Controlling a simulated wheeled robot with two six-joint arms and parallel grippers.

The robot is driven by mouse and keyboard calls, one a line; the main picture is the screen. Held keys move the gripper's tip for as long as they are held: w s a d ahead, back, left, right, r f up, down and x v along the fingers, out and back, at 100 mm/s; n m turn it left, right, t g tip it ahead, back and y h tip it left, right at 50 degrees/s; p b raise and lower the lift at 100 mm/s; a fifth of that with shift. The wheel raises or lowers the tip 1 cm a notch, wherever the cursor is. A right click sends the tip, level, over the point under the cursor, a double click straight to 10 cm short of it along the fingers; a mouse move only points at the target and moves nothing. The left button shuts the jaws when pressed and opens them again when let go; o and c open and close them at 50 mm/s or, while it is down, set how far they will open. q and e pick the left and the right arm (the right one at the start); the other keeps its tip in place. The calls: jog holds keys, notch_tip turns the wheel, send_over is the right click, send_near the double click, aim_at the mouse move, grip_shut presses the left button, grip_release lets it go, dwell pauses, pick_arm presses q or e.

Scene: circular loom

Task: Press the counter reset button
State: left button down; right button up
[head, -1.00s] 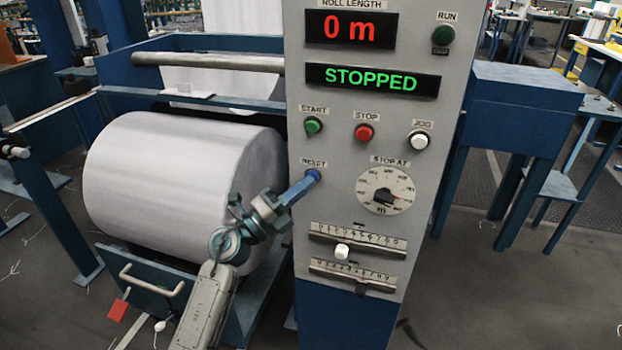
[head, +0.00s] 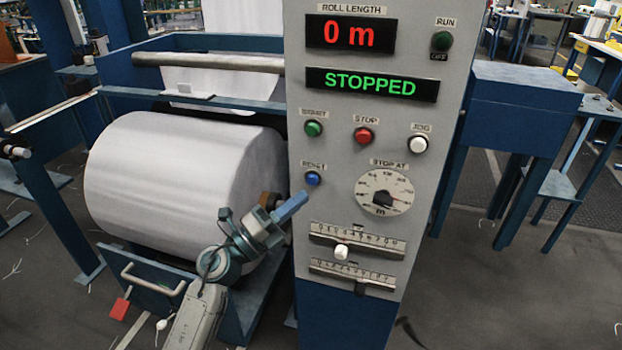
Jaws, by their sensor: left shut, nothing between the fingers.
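The blue reset button (head: 313,179) is on the left side of the grey control panel (head: 340,208), under its RESET label. My left gripper (head: 303,197) is shut and empty. Its blue fingertips are just below and left of the button, and a small gap shows between them, so the whole button is visible. The roll length display (head: 350,33) reads 0 m in red. The display below it (head: 372,83) reads STOPPED in green. My right gripper is not in view.
Green start (head: 313,129), red stop (head: 363,135) and white jog (head: 418,144) buttons sit above. The stop-at dial (head: 384,192) is right of reset, with two sliders (head: 342,252) below. A large white fabric roll (head: 165,180) lies left, behind my arm.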

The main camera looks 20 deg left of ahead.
pick_arm(q)
jog(key=shift+s, duration=1.05)
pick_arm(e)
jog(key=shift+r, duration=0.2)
